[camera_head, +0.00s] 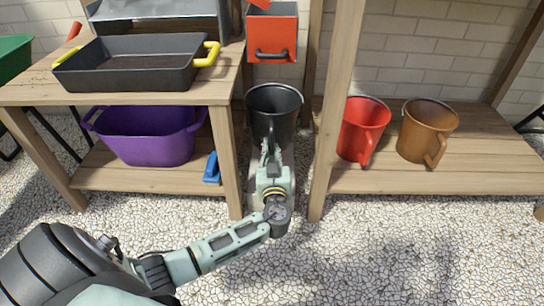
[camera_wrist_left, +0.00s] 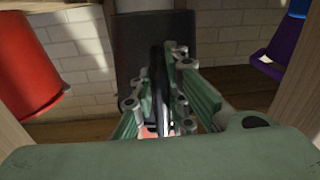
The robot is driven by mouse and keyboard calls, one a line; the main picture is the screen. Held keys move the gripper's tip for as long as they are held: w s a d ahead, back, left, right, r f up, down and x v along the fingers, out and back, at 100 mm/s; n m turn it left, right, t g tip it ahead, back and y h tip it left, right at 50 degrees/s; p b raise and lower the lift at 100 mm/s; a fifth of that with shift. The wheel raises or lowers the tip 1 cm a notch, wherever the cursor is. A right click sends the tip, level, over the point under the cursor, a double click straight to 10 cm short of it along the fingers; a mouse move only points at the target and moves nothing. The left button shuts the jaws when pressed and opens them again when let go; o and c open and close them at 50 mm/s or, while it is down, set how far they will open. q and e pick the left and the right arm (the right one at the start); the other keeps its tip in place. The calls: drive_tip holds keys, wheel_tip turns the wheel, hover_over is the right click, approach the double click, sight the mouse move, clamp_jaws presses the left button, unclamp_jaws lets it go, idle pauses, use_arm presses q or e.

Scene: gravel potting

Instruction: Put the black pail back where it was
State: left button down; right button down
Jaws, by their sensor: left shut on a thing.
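The black pail (camera_head: 274,103) is between the two wooden shelf units in the head view, upright as far as I can see. My left gripper (camera_head: 271,150) is at its near side and shut on it. In the left wrist view the dark pail (camera_wrist_left: 140,50) fills the upper middle, beyond the gripper fingers (camera_wrist_left: 165,110). The fingers hide part of the pail's near side, and its base is hidden. My right gripper is not in view.
A red pail (camera_head: 362,127) and a brown pail (camera_head: 427,131) stand on the right lower shelf. A purple tub (camera_head: 152,137) and a blue-handled thing (camera_head: 211,168) are on the left lower shelf. A black tray (camera_head: 130,65) sits above. Wooden posts (camera_head: 322,130) flank the gap closely.

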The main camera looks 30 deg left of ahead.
use_arm(q)
wheel_tip(320, 180, down, 10)
drive_tip(key=b, duration=0.6)
drive_tip(key=shift+b, duration=0.3)
drive_tip(key=shift+r, duration=0.2)
drive_tip(key=c, duration=2.2)
unclamp_jaws()
drive_tip(key=shift+f, duration=0.2)
drive_tip(key=o, duration=0.5)
drive_tip(key=shift+c, duration=0.2)
drive_tip(key=shift+r, duration=0.1)
